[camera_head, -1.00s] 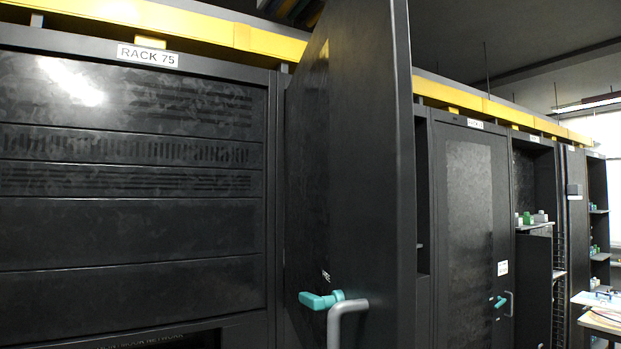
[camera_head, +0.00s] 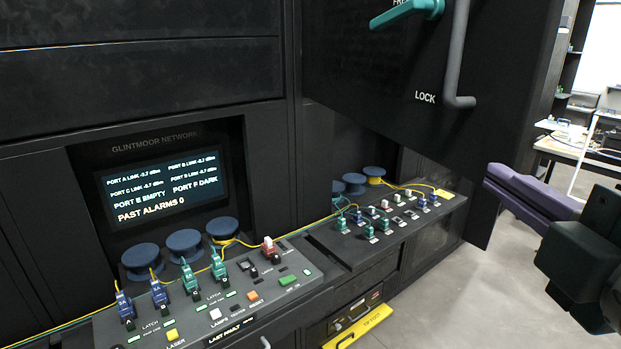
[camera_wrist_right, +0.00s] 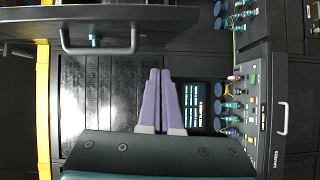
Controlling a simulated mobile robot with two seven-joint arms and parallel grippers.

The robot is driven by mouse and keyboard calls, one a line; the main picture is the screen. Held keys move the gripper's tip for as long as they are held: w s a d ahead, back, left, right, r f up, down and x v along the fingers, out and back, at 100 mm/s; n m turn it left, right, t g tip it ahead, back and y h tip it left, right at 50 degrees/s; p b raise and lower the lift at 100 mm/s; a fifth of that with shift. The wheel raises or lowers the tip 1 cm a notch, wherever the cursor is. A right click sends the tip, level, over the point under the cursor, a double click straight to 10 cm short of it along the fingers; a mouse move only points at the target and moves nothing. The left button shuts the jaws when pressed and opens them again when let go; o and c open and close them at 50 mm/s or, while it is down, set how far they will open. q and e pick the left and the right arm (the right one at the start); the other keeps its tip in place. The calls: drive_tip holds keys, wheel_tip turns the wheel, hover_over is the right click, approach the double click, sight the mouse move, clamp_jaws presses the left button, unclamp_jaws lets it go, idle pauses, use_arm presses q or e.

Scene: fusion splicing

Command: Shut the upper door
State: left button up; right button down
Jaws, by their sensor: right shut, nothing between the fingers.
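The upper door (camera_head: 390,75) is a black panel standing open, swung out from the rack front. In the head view it fills the upper right. It carries a teal lever (camera_head: 405,13) and a grey pull bar (camera_head: 457,60), with the word LOCK beside the bar. In the right wrist view the door (camera_wrist_right: 80,12) runs along the top, with its pull bar (camera_wrist_right: 100,48) and teal lever (camera_wrist_right: 95,40). My right gripper (camera_head: 490,175), with purple fingers, is right of and below the door, shut and empty. Its fingers (camera_wrist_right: 160,72) also show in the wrist view. My left gripper is out of view.
Below the door, a sloped console (camera_head: 215,325) holds blue and teal plugs, buttons and a yellow fibre. A second shelf of connectors (camera_head: 350,245) and blue spools (camera_head: 355,180) sit right of it. A lit screen (camera_head: 163,184) is recessed at left. Grey floor (camera_head: 440,300) is clear at right.

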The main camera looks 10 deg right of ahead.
sight(469, 143)
drive_tip(key=shift+n, duration=0.5)
drive_tip(key=w+d+p, duration=0.1)
drive_tip(key=w, duration=0.2)
drive_tip(key=w+d+p, duration=0.1)
drive_tip(key=w+p, duration=0.1)
drive_tip(key=w, duration=0.2)
drive_tip(key=w+d+p, duration=0.1)
drive_tip(key=w, duration=0.2)
drive_tip(key=shift+w+d+r, duration=0.15)
drive_tip(key=shift+w, duration=0.1)
drive_tip(key=shift+d, duration=0.65)
